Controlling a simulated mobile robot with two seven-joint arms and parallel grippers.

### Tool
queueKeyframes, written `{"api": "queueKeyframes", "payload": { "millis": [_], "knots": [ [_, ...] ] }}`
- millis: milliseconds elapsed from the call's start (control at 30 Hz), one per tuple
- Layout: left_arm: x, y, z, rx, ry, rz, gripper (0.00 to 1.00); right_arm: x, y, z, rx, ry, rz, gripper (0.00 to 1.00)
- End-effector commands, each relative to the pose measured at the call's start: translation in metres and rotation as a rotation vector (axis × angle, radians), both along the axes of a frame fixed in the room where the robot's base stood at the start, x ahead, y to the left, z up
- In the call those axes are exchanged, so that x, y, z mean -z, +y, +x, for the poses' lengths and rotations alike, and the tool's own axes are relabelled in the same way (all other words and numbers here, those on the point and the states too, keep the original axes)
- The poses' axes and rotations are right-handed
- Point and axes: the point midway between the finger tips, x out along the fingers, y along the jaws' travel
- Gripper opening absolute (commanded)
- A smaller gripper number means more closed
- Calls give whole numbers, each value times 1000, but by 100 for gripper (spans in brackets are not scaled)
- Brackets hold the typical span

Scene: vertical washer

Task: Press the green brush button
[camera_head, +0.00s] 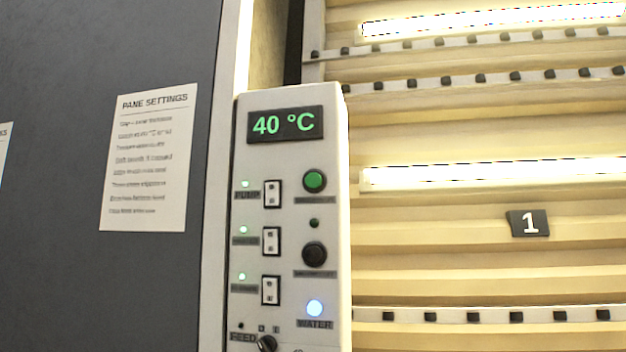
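A round green button (314,181) sits at the upper right of the light grey control panel (290,97), below the display. The small label under it is too blurred to read. A round black button (314,254) sits lower in the same column, with a small dark green lamp (314,223) above it. Neither of my grippers shows in the head view, so their place relative to the green button cannot be seen.
The display (285,125) reads 40 °C. Several rocker switches (271,241) with lit green lamps line the panel's left side, above a FEED knob (267,343). A PANE SETTINGS sheet (150,160) hangs left; roller rails (480,79) run right.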

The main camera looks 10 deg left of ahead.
Motion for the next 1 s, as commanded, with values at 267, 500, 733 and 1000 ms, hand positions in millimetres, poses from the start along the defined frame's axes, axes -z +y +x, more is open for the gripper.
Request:
{"api": "queueKeyframes", "payload": {
  "millis": [267,500,733,1000],
  "knots": [
    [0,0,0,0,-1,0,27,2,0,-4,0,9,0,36],
    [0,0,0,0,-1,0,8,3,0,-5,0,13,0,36],
    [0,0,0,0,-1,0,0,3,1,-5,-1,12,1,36],
    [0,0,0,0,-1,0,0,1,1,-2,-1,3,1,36]
  ]
}}
